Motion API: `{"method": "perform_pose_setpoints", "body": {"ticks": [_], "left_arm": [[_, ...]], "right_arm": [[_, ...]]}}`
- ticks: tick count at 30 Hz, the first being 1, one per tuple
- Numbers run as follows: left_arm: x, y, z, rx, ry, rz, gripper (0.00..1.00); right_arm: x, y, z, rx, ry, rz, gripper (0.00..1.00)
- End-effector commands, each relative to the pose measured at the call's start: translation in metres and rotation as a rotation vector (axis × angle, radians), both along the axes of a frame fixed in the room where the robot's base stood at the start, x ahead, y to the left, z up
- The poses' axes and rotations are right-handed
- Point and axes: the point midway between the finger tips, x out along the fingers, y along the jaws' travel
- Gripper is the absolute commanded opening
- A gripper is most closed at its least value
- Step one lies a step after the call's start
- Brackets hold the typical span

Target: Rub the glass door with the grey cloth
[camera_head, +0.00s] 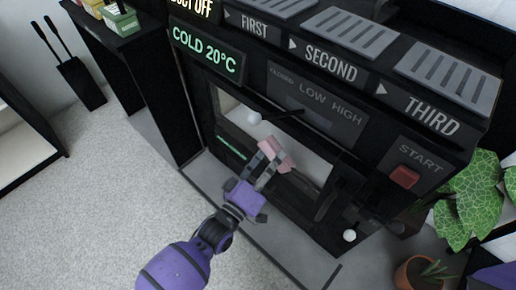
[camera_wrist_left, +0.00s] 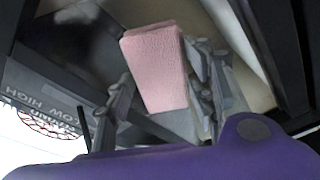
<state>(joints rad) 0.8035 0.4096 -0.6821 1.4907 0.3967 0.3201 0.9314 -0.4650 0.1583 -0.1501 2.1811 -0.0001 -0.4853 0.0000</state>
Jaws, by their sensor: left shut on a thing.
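A pink, rough-textured block or folded cloth (camera_head: 276,154) is held in my left gripper (camera_head: 266,160). I see no grey cloth. In the left wrist view the pink thing (camera_wrist_left: 155,60) sits between the two fingers, which are shut on it. The gripper is in front of the dark machine's framed window opening (camera_head: 308,158), which I take to be the glass door. Whether the pink thing touches the glass cannot be told. My right gripper is not in view.
The black machine has a lit "COLD 20°C" panel (camera_head: 207,50), a LOW/HIGH panel (camera_head: 315,104) and a red START button (camera_head: 405,176). A white round knob (camera_head: 349,236) is low on the right. A leafy plant (camera_head: 476,193) and a terracotta pot (camera_head: 412,274) stand at right. Pale floor (camera_head: 90,200) is clear at left.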

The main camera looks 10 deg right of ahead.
Motion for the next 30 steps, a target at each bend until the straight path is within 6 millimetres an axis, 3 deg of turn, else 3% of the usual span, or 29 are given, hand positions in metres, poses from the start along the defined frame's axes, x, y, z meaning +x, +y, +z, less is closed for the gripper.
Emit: {"method": "perform_pose_setpoints", "body": {"ticks": [30], "left_arm": [[0.055, 0.038, -0.001, 0.000, -0.001, 0.001, 0.29]], "right_arm": [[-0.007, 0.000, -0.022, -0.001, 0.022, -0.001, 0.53]]}}
